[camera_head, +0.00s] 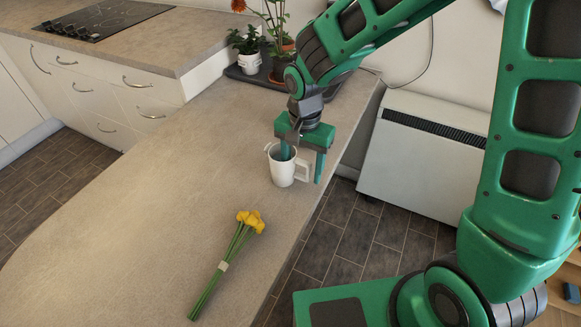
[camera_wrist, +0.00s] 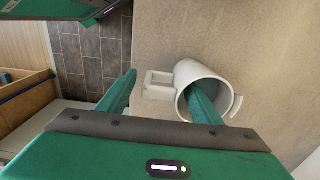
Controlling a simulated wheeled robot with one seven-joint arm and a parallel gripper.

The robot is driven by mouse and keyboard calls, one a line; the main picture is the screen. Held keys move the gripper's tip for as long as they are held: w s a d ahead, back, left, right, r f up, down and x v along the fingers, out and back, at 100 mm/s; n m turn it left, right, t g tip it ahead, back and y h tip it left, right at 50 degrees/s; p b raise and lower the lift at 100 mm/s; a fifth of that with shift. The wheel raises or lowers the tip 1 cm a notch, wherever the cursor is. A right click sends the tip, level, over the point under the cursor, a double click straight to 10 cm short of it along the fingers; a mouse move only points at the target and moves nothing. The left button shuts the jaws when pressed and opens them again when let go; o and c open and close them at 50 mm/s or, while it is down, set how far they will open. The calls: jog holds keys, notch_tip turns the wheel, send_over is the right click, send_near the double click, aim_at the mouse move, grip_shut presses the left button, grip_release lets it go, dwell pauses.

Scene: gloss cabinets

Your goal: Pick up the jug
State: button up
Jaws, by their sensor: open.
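The white jug (camera_head: 281,169) stands upright on the countertop near its right edge, with its handle to the right. My gripper (camera_head: 304,166) is over it, pointing down and open. One finger reaches inside the jug's mouth; the other is outside, beyond the handle. In the wrist view the jug (camera_wrist: 190,72) shows its open mouth with one green finger in it, and its handle points left between the fingers of my gripper (camera_wrist: 162,100). I cannot tell whether either finger touches the jug.
The countertop (camera_head: 150,220) has yellow flowers (camera_head: 233,250) lying in front of the jug. Potted plants (camera_head: 248,50) stand on a dark tray behind it. A white heater (camera_head: 420,150) stands beyond the right edge, over a tiled floor. The left of the countertop is clear.

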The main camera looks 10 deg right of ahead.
jog(key=shift+f, duration=1.2)
grip_shut()
jog(key=shift+r, duration=0.1)
